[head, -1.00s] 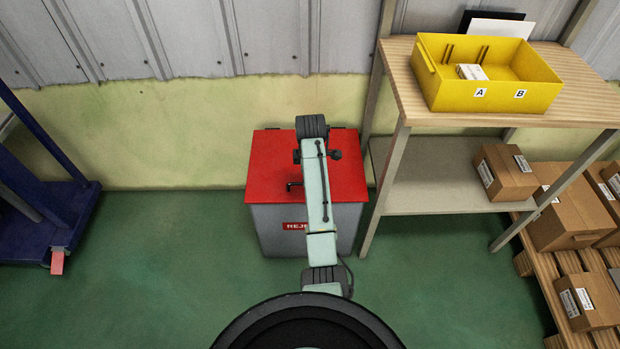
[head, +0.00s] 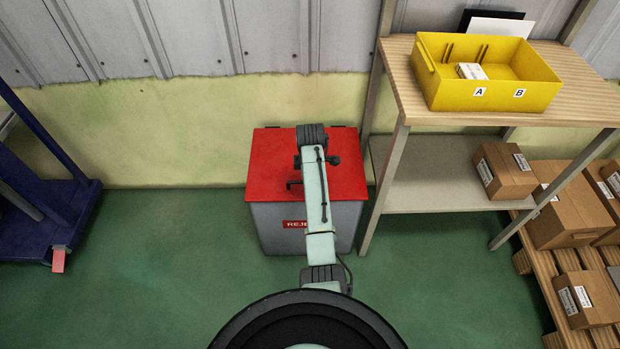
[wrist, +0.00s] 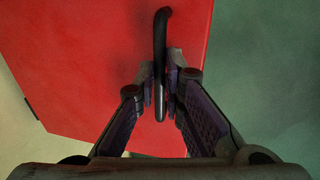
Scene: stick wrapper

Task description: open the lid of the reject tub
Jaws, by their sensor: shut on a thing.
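The reject tub (head: 278,234) is a grey box with a red "REJ" label, standing on the floor against the wall. Its red lid (head: 266,165) lies flat and closed on top. A dark handle (head: 291,184) shows at the lid's front, left of my arm. In the wrist view the lid (wrist: 90,60) fills the left and middle, and the handle (wrist: 160,40) runs down between the fingertips. My gripper (wrist: 160,90) is shut on the handle, one finger on each side. In the head view my arm hides the gripper and part of the lid.
A shelf unit (head: 402,75) stands close on the tub's right, with a yellow bin (head: 450,95) on top. Cardboard boxes (head: 505,172) sit on its lower shelf and on a pallet (head: 545,290). A blue trolley (head: 60,210) is at left. The green floor between is clear.

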